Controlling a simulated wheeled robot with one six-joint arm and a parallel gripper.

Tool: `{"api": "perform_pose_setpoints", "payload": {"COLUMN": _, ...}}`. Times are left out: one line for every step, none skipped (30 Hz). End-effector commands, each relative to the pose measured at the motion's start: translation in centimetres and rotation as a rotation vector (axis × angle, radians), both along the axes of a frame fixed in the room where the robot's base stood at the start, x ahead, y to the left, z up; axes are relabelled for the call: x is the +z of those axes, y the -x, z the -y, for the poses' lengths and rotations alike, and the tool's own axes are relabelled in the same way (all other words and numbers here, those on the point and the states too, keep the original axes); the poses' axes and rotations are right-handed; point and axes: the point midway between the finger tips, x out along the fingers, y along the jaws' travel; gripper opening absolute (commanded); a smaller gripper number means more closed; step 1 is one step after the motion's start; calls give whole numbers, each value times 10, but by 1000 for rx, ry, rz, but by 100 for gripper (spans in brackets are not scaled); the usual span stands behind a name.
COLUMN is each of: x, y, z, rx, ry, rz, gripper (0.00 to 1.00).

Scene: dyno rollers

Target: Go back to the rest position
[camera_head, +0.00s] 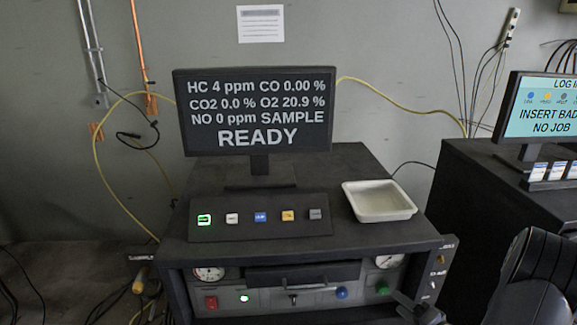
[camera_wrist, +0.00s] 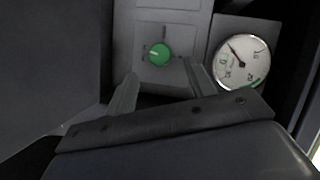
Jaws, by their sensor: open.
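My gripper (camera_head: 415,303) is at the bottom right of the head view, in front of the right end of the analyser's front panel. In the wrist view its two fingers (camera_wrist: 161,72) are spread apart with nothing between them. A green knob (camera_wrist: 159,54) shows just beyond the fingertips; I cannot tell whether they touch it. The same green knob (camera_head: 382,287) sits on the panel in the head view. Part of my dark arm (camera_head: 533,285) fills the lower right corner.
A round gauge (camera_wrist: 241,62) is right of the knob. The analyser cabinet (camera_head: 345,165) carries a monitor (camera_head: 255,111) reading READY, a row of buttons (camera_head: 260,217) and a white tray (camera_head: 378,201). A second cabinet with a screen (camera_head: 541,107) stands at right. Cables hang along the wall.

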Motion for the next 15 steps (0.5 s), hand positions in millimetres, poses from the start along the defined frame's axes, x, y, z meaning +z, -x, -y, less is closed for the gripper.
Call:
{"api": "perform_pose_setpoints", "payload": {"x": 0, "y": -9, "z": -5, "rx": 5, "ry": -1, "rz": -1, "gripper": 52}}
{"api": "perform_pose_setpoints", "payload": {"x": -1, "y": -13, "z": -8, "rx": 5, "ry": -1, "rz": 0, "gripper": 52}}
{"api": "perform_pose_setpoints", "payload": {"x": -2, "y": -19, "z": -10, "rx": 5, "ry": -1, "rz": -1, "gripper": 52}}
{"api": "perform_pose_setpoints", "payload": {"x": -4, "y": -23, "z": -12, "rx": 5, "ry": -1, "rz": -1, "gripper": 52}}
{"api": "perform_pose_setpoints", "payload": {"x": -5, "y": -27, "z": -14, "rx": 4, "ry": -1, "rz": -2, "gripper": 52}}
{"api": "perform_pose_setpoints", "payload": {"x": -6, "y": -32, "z": -16, "rx": 4, "ry": -1, "rz": -2, "gripper": 52}}
{"api": "perform_pose_setpoints", "payload": {"x": -6, "y": -36, "z": -18, "rx": 4, "ry": 0, "rz": -1, "gripper": 52}}
{"api": "perform_pose_setpoints", "payload": {"x": -7, "y": -39, "z": -19, "rx": 4, "ry": 0, "rz": -1, "gripper": 52}}
{"api": "perform_pose_setpoints", "payload": {"x": -8, "y": -42, "z": -20, "rx": 3, "ry": -1, "rz": -2, "gripper": 52}}
{"api": "perform_pose_setpoints", "payload": {"x": -9, "y": -45, "z": -22, "rx": 3, "ry": -1, "rz": -2, "gripper": 52}}
{"api": "perform_pose_setpoints", "payload": {"x": -9, "y": -47, "z": -22, "rx": 3, "ry": -1, "rz": -1, "gripper": 52}}
{"api": "perform_pose_setpoints", "payload": {"x": -10, "y": -49, "z": -23, "rx": 2, "ry": 0, "rz": -1, "gripper": 52}}
{"api": "perform_pose_setpoints", "payload": {"x": -10, "y": -50, "z": -24, "rx": 2, "ry": 0, "rz": -1, "gripper": 52}}
{"api": "perform_pose_setpoints", "payload": {"x": -10, "y": -51, "z": -24, "rx": 1, "ry": 0, "rz": 0, "gripper": 52}}
{"api": "perform_pose_setpoints", "payload": {"x": -11, "y": -51, "z": -24, "rx": 0, "ry": 4, "rz": 0, "gripper": 52}}
